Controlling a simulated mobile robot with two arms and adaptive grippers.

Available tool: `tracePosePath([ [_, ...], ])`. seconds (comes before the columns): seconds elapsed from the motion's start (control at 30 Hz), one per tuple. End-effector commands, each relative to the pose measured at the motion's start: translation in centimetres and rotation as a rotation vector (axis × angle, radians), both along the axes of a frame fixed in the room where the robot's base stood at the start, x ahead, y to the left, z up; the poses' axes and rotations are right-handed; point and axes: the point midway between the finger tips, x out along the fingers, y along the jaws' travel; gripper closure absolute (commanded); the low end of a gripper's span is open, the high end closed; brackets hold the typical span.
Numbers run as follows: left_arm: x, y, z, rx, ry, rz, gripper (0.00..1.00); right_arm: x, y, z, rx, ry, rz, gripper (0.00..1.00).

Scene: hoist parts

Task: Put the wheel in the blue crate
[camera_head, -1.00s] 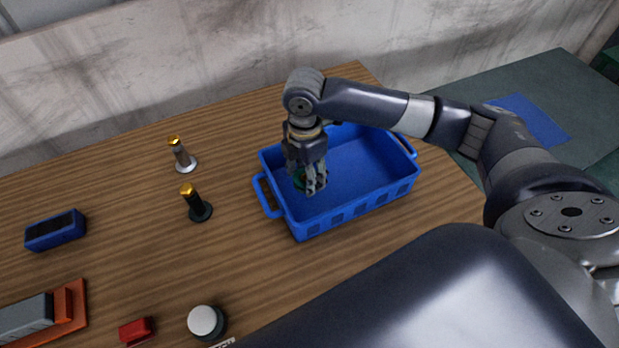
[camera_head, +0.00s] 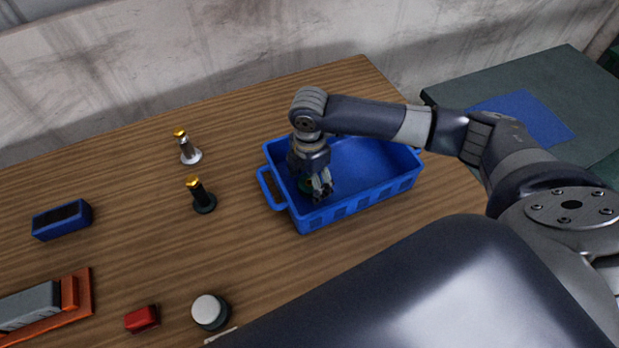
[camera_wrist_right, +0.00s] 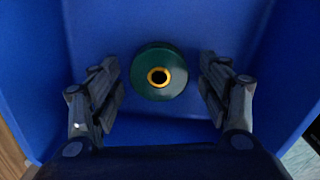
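The wheel (camera_wrist_right: 159,72), dark green with a gold-ringed hub hole, is inside the blue crate (camera_wrist_right: 120,25) in the right wrist view. In the head view only a sliver of green shows behind the fingers. The blue crate (camera_head: 375,160) stands on the wooden table. My right gripper (camera_head: 321,187) points down into the crate's left part. In the right wrist view its two fingers (camera_wrist_right: 160,62) are spread, one on each side of the wheel, with a visible gap on both sides. My left gripper is not in view.
Left of the crate stand a silver post (camera_head: 188,149) and a dark post (camera_head: 202,197), both gold-topped. Farther left are a blue box (camera_head: 62,221), an orange-and-grey part (camera_head: 45,305), a red block (camera_head: 142,319) and a white-topped knob (camera_head: 210,311). Bare table lies between them.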

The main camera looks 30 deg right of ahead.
Motion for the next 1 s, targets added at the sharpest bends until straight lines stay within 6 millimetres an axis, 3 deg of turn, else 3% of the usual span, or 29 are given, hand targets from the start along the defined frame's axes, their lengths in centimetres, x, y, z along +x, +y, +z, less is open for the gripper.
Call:
tracePosePath([
  [0.23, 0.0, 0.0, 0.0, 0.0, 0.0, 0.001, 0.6, 0.0, 0.0, 0.2, -0.001, -0.001, 0.0, 0.3],
  [0.37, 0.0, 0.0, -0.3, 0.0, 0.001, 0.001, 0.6, 0.1, 0.0, 1.4, 0.001, -0.004, 0.0, 0.3],
  [0.8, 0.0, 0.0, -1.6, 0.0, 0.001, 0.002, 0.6, 0.1, 0.0, 10.2, 0.001, -0.005, 0.0, 0.3],
  [1.0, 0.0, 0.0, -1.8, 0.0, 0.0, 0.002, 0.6, 0.0, 0.0, 12.1, 0.0, -0.001, -0.001, 0.3],
])
